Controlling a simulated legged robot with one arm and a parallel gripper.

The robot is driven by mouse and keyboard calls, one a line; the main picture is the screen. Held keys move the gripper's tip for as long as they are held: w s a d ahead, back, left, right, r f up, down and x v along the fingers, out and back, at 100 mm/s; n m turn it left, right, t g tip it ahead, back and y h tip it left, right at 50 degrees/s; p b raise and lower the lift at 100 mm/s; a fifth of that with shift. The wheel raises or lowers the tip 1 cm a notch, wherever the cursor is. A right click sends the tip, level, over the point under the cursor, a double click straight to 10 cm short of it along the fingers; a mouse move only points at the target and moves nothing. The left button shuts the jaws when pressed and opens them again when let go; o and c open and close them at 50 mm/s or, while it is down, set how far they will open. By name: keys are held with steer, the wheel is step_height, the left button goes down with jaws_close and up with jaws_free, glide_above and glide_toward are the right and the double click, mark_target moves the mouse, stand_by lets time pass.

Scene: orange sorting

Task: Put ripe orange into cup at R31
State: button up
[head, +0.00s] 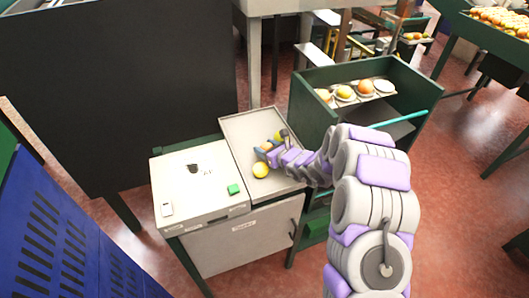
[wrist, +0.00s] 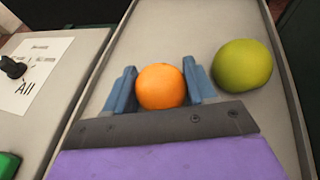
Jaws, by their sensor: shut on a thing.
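My gripper (wrist: 160,90) is shut on an orange fruit (wrist: 160,86), with one blue finger on each side of it. In the head view my gripper (head: 268,149) is over the grey tray (head: 243,126), and the held fruit is mostly hidden there. A yellow-green fruit (wrist: 242,66) lies on the tray to the right of the gripper in the wrist view. A yellow fruit (head: 261,170) shows on the tray just in front of the gripper in the head view. I see no readable R31 label.
A green cart (head: 421,95) stands right of the tray, with several fruits on light cups or plates inside. A control box (head: 207,207) with a knob (head: 193,168) and green button (head: 234,189) is left of the tray. A black panel (head: 130,90) rises behind it.

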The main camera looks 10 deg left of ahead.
steer(key=d, duration=0.1)
steer(key=d+f, duration=0.2)
steer(key=shift+s+d, duration=0.15)
steer(key=shift+d, duration=0.1)
steer(key=shift+c, duration=0.5)
steer(key=o, duration=0.8)
steer(key=shift+a+r, duration=0.1)
steer(key=shift+a, duration=0.15)
steer(key=shift+c, duration=0.2)
steer(key=shift+o, duration=0.6)
steer(key=shift+s+a, duration=0.1)
steer(key=shift+a, duration=0.95)
steer(key=shift+d, duration=0.7)
steer(key=shift+a+r, duration=0.1)
steer(key=shift+a, duration=0.15)
steer(key=shift+r, duration=0.15)
steer(key=v, duration=0.5)
steer(key=p+v, duration=0.1)
steer(key=v, duration=0.5)
steer(key=shift+w+d, duration=0.2)
steer(key=shift+w, duration=0.1)
steer(key=shift+s+d+r, duration=0.2)
steer(key=shift+s+d, duration=0.05)
steer(key=shift+s, duration=0.1)
steer(key=shift+a, duration=0.15)
